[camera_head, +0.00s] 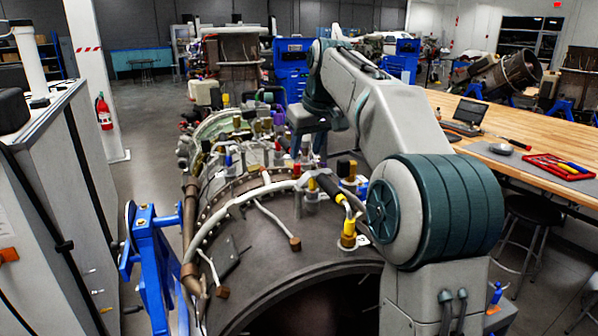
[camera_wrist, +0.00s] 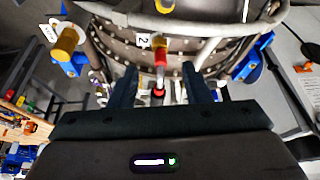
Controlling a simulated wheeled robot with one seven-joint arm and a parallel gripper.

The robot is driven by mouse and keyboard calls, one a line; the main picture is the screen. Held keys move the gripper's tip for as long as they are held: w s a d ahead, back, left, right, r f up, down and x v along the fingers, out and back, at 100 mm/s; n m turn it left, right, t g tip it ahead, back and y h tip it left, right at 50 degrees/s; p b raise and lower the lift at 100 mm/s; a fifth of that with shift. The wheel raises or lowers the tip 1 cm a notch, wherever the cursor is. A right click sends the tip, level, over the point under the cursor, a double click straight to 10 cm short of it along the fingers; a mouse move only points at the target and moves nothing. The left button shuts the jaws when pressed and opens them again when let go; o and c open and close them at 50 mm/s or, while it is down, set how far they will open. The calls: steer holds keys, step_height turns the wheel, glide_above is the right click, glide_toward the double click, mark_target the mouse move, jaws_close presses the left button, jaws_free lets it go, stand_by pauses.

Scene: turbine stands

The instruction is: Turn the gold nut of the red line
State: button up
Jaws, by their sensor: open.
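In the wrist view, a red fitting (camera_wrist: 160,58) with a gold nut (camera_wrist: 160,46) stands in front of the brown turbine casing, beside a white tag marked "2". My gripper (camera_wrist: 160,72) is open, with one dark finger on each side of the red fitting's column as seen here. I see gaps on both sides, and cannot tell how far ahead of the fingertips the nut is. In the head view, my arm reaches over the turbine (camera_head: 290,245), and its end (camera_head: 315,120) is above the fittings at the far side.
Pale pipes and several coloured fittings crowd the turbine's top, including a gold nut with a yellow line (camera_head: 348,232). Another gold fitting (camera_wrist: 67,42) is at left in the wrist view. A blue stand (camera_head: 150,255) holds the turbine. A wooden workbench (camera_head: 540,165) is at right.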

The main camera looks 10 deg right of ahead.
mark_target(298, 176)
steer(key=x, duration=0.8)
steer(key=shift+w+f, duration=0.1)
jaws_close()
